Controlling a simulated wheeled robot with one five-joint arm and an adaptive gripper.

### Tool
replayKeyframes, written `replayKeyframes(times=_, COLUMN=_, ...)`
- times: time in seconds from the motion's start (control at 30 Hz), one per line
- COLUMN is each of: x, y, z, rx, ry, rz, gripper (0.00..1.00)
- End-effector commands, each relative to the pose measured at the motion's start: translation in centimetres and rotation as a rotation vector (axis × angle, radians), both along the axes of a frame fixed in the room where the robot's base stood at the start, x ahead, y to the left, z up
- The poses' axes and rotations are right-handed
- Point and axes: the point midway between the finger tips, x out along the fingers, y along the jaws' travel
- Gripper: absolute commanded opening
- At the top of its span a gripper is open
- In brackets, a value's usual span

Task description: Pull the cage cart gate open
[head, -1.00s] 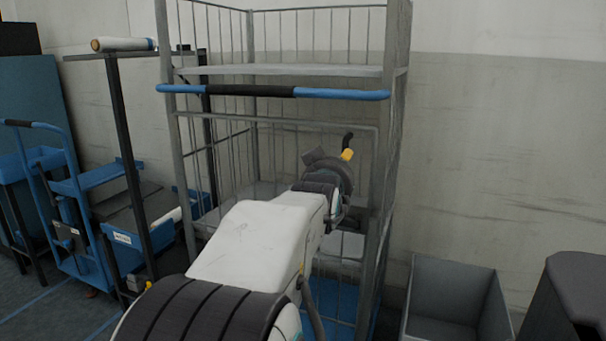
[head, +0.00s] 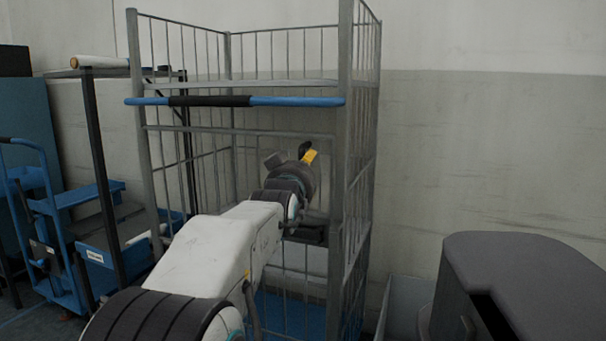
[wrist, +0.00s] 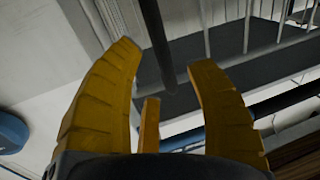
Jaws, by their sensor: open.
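The cage cart (head: 346,190) is a tall grey wire cage with a blue handlebar (head: 297,100) across its front, black in the middle. Its gate (head: 240,133) appears to be the barred front panel under that bar; it looks closed. My arm reaches toward the panel, and my gripper (head: 309,156) is in front of its right part, below the bar. In the wrist view, my gripper (wrist: 166,58) has its yellow fingers spread. A dark bar (wrist: 155,35) shows between and beyond the fingertips; I cannot tell which part it is or whether they touch it.
A dark grey bin (head: 530,280) stands close at the right, with a lighter grey bin (head: 400,305) behind it beside the cart. A black rack (head: 103,160) with a roll on top and a blue trolley (head: 38,200) stand left. A wall is behind.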

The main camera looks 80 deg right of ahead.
Motion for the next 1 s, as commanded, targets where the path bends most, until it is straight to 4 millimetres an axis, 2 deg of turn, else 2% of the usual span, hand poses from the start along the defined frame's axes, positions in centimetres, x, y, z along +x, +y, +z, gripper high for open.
replayKeyframes(times=0.4, x=-0.1, y=-3.1, z=0.0, rx=0.000, ry=0.000, rz=0.000, gripper=0.50)
replayKeyframes(times=0.8, x=-0.1, y=-3.5, z=0.0, rx=0.001, ry=0.000, rz=0.000, gripper=0.50)
replayKeyframes(times=0.83, x=-0.1, y=-3.5, z=0.0, rx=0.001, ry=0.000, rz=0.000, gripper=0.53)
replayKeyframes(times=1.0, x=-0.1, y=-3.5, z=0.0, rx=0.000, ry=0.000, rz=0.000, gripper=0.38)
